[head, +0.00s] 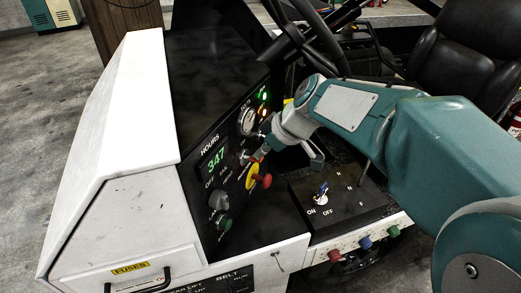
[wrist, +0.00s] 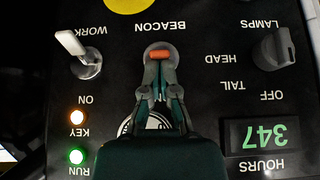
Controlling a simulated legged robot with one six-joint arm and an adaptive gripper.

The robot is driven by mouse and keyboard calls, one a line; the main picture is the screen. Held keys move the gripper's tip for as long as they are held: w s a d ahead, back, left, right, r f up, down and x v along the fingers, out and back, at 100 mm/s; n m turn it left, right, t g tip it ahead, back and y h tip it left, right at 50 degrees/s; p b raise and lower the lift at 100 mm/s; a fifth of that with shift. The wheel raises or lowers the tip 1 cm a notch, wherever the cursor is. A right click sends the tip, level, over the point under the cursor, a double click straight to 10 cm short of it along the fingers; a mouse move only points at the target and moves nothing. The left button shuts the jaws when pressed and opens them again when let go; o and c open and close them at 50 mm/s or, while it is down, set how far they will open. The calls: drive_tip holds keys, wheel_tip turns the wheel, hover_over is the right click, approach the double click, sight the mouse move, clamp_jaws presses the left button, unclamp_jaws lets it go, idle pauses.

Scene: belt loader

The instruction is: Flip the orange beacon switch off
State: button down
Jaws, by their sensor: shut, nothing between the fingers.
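The orange beacon switch (wrist: 160,54) sits beside the BEACON label on the black panel, which appears upside down in the wrist view. My gripper (wrist: 160,66) is shut, with its fingertips right at the orange lever. I cannot tell whether they touch it. The fingers hide the lower part of the switch. In the head view my gripper (head: 261,152) is close against the sloping panel, just above the red button, and the switch is mostly hidden there.
A red button (head: 264,181) on a yellow disc is close by the gripper. A metal WORK toggle (wrist: 78,48) and a grey LAMPS knob (wrist: 273,50) flank the switch. A gauge and lit KEY (wrist: 77,117) and RUN (wrist: 76,156) lights are near. The steering wheel (head: 310,40) stands behind.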

drive_tip(key=shift+d+f, duration=0.1)
drive_tip(key=shift+s+d+f+t+y, duration=0.15)
drive_tip(key=shift+d+f+t+y, duration=0.1)
drive_tip(key=shift+f+y, duration=0.2)
drive_tip(key=shift+s+d+f+t+y, duration=0.15)
drive_tip(key=shift+f+t+y, duration=0.1)
drive_tip(key=shift+f+y, duration=0.15)
drive_tip(key=shift+r, duration=0.1)
drive_tip(key=shift+r, duration=0.7)
